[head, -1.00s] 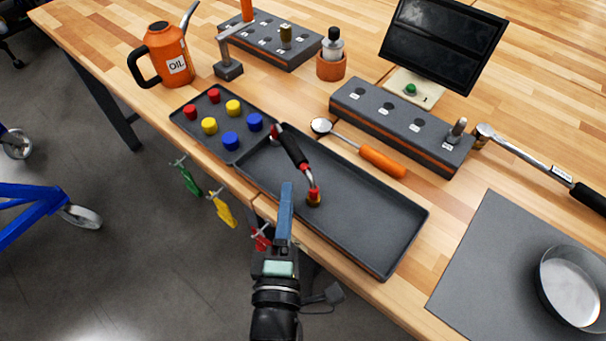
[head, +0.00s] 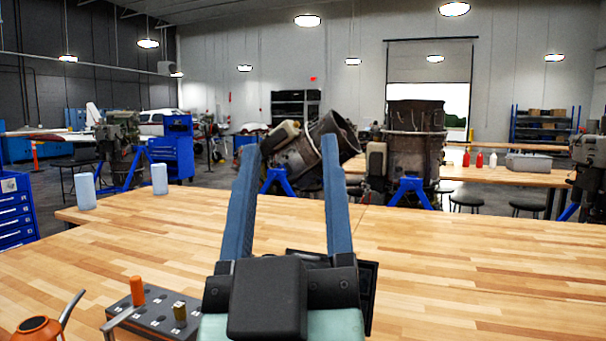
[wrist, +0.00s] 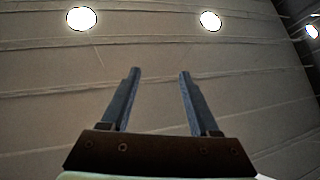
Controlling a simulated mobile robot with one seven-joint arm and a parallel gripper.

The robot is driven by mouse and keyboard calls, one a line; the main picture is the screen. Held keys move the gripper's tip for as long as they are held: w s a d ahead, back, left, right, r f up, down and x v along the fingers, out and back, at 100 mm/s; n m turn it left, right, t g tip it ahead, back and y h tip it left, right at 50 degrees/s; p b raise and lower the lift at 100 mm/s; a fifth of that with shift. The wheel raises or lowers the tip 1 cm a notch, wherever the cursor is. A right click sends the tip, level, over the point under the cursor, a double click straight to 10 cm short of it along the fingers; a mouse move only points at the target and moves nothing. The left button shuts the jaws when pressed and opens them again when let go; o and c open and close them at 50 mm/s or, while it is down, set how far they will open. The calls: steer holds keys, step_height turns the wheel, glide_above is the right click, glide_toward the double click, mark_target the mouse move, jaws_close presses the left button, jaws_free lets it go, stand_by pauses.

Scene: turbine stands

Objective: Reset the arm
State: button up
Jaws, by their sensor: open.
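My gripper (head: 290,170) is raised in front of the head camera, above the wooden workbench (head: 440,245). Its two blue fingers are spread apart with nothing between them. In the wrist view my gripper (wrist: 158,72) is also open and empty, pointing up toward the ceiling (wrist: 150,50) and its round lamps.
At the lower left of the bench are an orange oil can (head: 38,328) and a grey socket block (head: 155,318) holding an orange and a brass piece. A dark screen (head: 368,290) is partly hidden behind my gripper. Turbine stands (head: 415,150) stand beyond the bench. The bench's right side is clear.

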steer(key=s+d+r+m+t, duration=0.1)
steer(key=s+r+m, duration=0.1)
steer(key=r, duration=0.3)
steer(key=shift+s+r, duration=0.15)
steer(key=shift+s, duration=0.75)
step_height(320, 180, up, 4)
steer(key=p, duration=0.3)
steer(key=shift+p, duration=0.35)
steer(key=shift+o, duration=0.2)
